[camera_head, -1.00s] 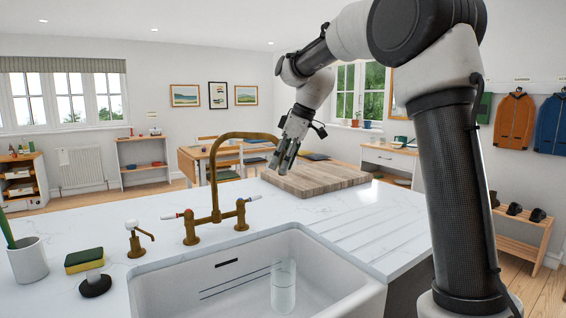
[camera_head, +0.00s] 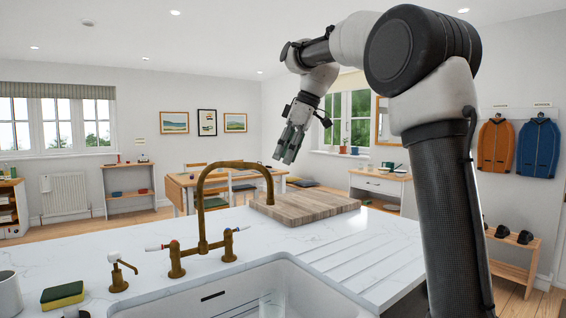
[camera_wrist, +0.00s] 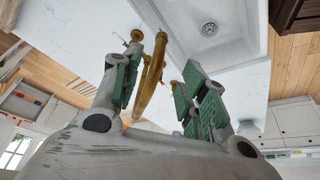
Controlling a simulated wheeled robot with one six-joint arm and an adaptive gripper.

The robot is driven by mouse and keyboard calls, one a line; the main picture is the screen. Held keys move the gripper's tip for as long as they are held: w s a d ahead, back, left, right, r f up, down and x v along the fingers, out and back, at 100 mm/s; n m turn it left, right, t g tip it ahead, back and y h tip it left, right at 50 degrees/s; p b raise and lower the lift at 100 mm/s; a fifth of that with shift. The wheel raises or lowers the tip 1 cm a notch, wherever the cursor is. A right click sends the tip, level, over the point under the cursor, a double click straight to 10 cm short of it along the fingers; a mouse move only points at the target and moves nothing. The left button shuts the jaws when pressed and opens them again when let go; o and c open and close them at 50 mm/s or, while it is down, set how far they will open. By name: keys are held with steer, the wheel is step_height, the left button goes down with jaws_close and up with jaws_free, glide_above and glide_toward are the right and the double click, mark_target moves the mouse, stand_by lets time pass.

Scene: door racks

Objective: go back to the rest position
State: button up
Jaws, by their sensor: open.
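My gripper (camera_head: 287,160) is raised in the air above the far side of the counter, up and to the right of the brass tap (camera_head: 203,205). Its fingers point down and it holds nothing. In the wrist view the green-padded fingers of my gripper (camera_wrist: 160,88) stand apart with a clear gap between them. Through that gap the brass tap (camera_wrist: 151,78) shows, with part of the white sink (camera_wrist: 232,35) beyond.
The sink (camera_head: 250,285) is set in a white counter (camera_head: 85,245). A wooden board (camera_head: 310,207) lies below and near my gripper. A sponge (camera_head: 62,293) and a soap pump (camera_head: 119,275) stand at the left. The air around my gripper is free.

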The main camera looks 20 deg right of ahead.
stand_by(0.4)
steer(key=s+d+f+m+h, duration=0.2)
steer(key=s+d+f+m, duration=0.2)
steer(key=f+m, duration=0.35)
steer(key=s+d+f+m, duration=0.1)
steer(key=s+d+f, duration=0.1)
steer(key=s, duration=0.7)
steer(key=s+d+f+m+t+h, duration=0.1)
steer(key=s+d+f+m, duration=0.1)
steer(key=s+f, duration=0.3)
steer(key=s+d+f+m+t+h, duration=0.1)
steer(key=s+f, duration=0.3)
steer(key=s, duration=1)
steer(key=shift+d, duration=0.75)
